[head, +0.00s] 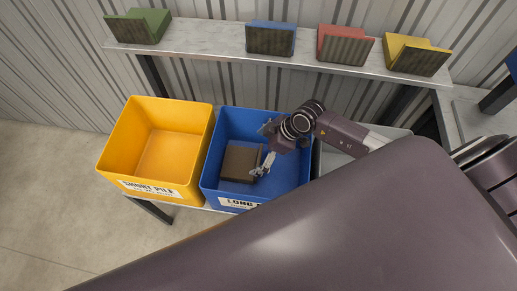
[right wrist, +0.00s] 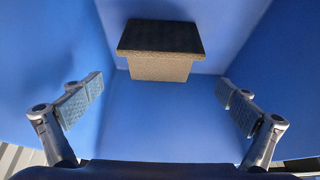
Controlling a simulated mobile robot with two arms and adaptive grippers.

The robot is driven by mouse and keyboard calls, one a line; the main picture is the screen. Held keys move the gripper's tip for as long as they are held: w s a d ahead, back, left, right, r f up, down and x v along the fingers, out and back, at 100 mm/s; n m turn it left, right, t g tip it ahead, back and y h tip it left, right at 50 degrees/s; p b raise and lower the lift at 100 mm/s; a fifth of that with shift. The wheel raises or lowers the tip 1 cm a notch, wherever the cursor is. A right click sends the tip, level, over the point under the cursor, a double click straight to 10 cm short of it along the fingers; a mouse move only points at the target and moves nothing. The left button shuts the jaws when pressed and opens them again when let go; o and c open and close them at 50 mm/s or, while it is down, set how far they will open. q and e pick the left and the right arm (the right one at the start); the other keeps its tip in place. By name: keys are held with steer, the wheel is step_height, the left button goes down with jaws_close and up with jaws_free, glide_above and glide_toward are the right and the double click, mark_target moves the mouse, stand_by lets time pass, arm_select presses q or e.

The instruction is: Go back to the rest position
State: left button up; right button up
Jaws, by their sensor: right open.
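My right gripper (head: 264,165) reaches down into the blue bin (head: 212,171), whose label is partly hidden and reads "LONG". In the right wrist view its two fingers stand wide apart and the gripper (right wrist: 162,95) is open, with nothing between the pads. A brown, dark-topped turf piece (head: 240,162) lies in the blue bin, just left of the right gripper in the head view. In the right wrist view the turf piece (right wrist: 160,67) sits beyond the fingertips, apart from them. My left gripper is not in view.
An empty yellow bin (head: 112,140) labelled "SHORT PILE" stands left of the blue one. A pale bin (head: 328,160) at the right is mostly hidden by my arm. A shelf (head: 205,40) behind holds green (head: 150,20), blue (head: 271,38), red (head: 345,43) and yellow (head: 415,55) pieces.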

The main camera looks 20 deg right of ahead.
steer(key=shift+s+d+r, duration=0.15)
steer(key=shift+r, duration=0.2)
stand_by(0.3)
